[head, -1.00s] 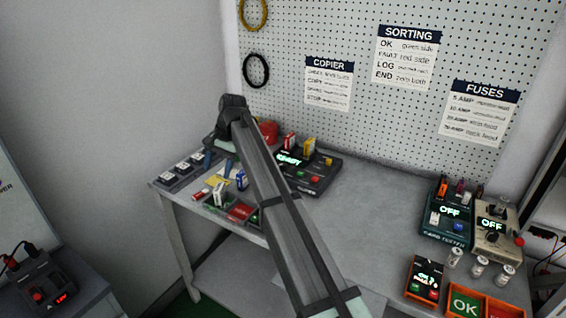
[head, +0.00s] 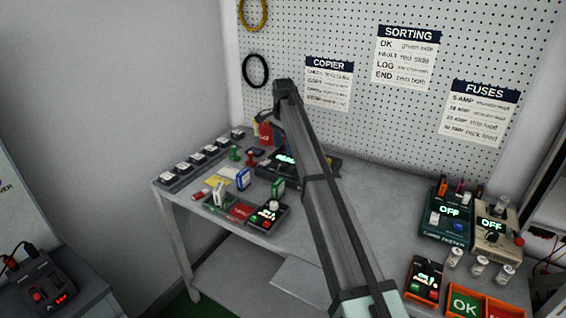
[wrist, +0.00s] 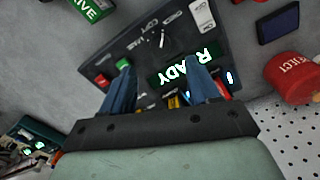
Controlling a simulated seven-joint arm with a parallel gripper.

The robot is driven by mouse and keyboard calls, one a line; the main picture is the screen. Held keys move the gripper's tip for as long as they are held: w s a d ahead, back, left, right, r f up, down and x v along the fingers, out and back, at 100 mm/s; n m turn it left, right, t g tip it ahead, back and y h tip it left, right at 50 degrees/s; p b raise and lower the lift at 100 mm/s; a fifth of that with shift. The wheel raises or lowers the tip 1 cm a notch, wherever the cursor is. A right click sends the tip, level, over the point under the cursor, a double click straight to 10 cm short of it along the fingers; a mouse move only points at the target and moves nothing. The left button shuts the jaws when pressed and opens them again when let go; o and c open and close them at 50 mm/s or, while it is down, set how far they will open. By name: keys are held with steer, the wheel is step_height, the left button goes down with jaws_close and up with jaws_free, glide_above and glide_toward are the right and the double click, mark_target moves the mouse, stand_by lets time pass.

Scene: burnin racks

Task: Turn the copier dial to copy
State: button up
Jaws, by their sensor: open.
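The copier (head: 328,168) is a dark box at the back of the bench, partly hidden behind my arm in the head view. In the wrist view the copier (wrist: 105,60) shows a lit screen (wrist: 185,68) that seems to read READY. Its dial (wrist: 160,40) is a dark knob with a light pointer line, ringed by small labels too blurred to read surely. My gripper (wrist: 160,82) is open and empty, its two blue fingers over the copier, short of the dial in the picture. In the head view the fingers are hard to make out.
A red REJECT container (wrist: 292,78) stands beside the copier. A green DRIVE block (wrist: 92,8) and a dark block (wrist: 278,25) lie near. A black box with a lit display (head: 268,216) is at the front. Tester devices (head: 447,220) stand at the right.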

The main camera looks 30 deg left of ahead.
mark_target(283, 164)
step_height(283, 164, down, 8)
steer(key=shift+r, duration=0.2)
stand_by(0.3)
steer(key=c, duration=1)
